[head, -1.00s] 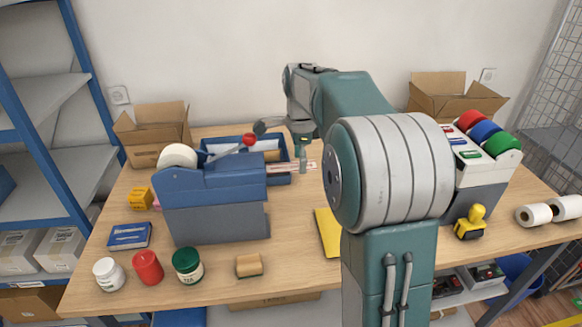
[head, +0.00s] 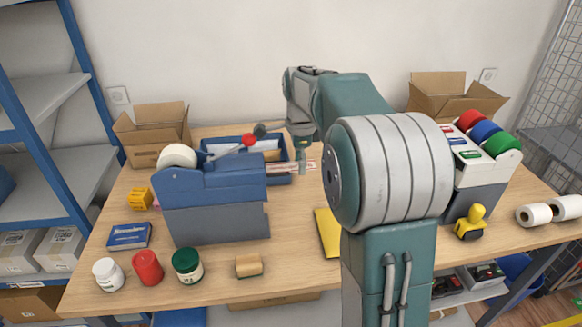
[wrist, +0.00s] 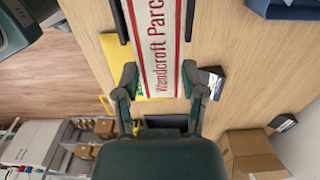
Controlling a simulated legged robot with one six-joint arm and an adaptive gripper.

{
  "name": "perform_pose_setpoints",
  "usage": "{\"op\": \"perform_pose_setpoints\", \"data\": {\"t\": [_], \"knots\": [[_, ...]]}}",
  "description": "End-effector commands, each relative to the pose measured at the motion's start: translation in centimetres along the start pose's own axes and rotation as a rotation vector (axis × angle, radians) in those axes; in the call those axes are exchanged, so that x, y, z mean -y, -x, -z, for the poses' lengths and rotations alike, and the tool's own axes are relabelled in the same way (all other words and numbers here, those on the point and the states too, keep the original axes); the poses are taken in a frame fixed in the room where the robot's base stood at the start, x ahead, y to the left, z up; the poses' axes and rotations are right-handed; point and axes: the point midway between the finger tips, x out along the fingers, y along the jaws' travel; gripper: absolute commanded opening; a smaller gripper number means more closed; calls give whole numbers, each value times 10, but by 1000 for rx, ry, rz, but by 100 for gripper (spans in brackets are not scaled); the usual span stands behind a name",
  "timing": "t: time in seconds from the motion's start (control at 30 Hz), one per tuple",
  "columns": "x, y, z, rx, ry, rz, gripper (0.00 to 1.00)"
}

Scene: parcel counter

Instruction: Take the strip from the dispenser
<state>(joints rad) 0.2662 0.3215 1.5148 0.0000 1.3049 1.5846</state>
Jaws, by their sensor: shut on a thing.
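The blue and grey dispenser (head: 212,195) stands on the left half of the table, with a white roll (head: 178,156) at its back and a red-knobbed lever (head: 249,140) on top. A white strip (head: 283,168) with red print sticks out of its right side. In the wrist view the strip (wrist: 159,45) runs down between the fingers, with red lettering and red edges. My gripper (head: 302,162) is shut on the strip near its free end; it also shows in the wrist view (wrist: 161,85). My arm hides part of the table's middle.
A blue tray (head: 291,146) lies behind the dispenser. A yellow pad (head: 327,233) lies in front of the strip. Several jars, such as a green one (head: 187,265), stand at the front left. A machine with coloured rolls (head: 487,133) stands at the right.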

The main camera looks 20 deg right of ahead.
Motion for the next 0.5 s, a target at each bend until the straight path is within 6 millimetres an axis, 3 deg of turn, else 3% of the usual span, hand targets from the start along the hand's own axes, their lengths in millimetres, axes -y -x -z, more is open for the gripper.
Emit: {"op": "perform_pose_setpoints", "data": {"t": [0.5], "knots": [[0, 21, 9, 0, -1, 0, 38]]}}
